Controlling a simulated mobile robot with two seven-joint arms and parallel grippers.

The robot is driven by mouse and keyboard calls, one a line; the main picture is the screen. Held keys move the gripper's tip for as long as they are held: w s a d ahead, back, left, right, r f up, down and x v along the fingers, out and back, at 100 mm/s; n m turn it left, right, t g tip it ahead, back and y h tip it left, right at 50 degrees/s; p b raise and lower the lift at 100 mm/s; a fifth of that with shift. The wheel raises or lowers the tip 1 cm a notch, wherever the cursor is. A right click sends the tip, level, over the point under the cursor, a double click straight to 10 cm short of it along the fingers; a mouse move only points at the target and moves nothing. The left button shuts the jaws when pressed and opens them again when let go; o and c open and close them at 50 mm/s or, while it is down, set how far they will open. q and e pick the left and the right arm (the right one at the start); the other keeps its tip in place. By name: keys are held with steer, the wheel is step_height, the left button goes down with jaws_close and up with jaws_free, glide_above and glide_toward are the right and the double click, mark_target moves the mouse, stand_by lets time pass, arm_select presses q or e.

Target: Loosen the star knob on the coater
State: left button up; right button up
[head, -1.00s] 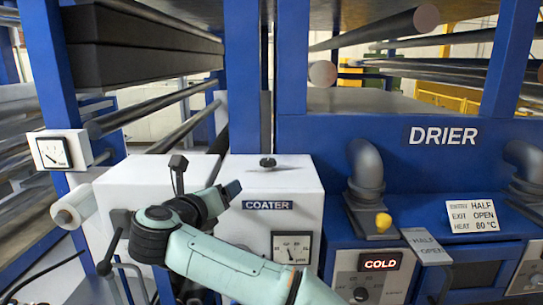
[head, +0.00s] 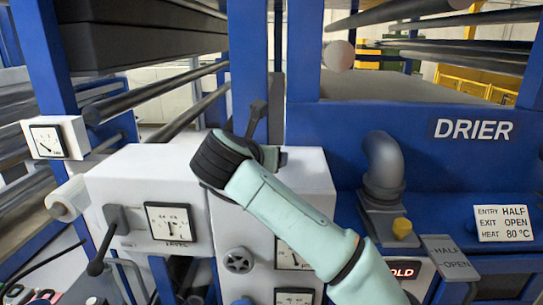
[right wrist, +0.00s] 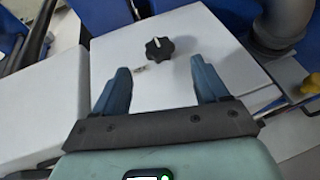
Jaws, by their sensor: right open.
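The black star knob (right wrist: 159,49) sits on the white top of the coater (head: 315,172). The right wrist view shows it between and just beyond the fingertips of my right gripper (right wrist: 160,72). The fingers are open and empty, apart from the knob. In the head view my right arm reaches over the coater from the lower right, with the gripper (head: 279,157) at the top face. There the arm and gripper hide the knob and the coater's name plate. My left gripper is not in view.
A grey round knob (head: 238,260) and gauges (head: 171,222) are on the white fronts. A black lever (head: 105,243) sticks out at left. A grey elbow pipe (head: 383,162) stands right of the coater, before the blue drier (head: 440,160). A blue post (head: 248,70) rises behind.

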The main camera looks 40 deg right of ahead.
steer(key=x, duration=0.6)
steer(key=shift+w+d, duration=0.1)
steer(key=shift+w, duration=0.1)
steer(key=c, duration=1.1)
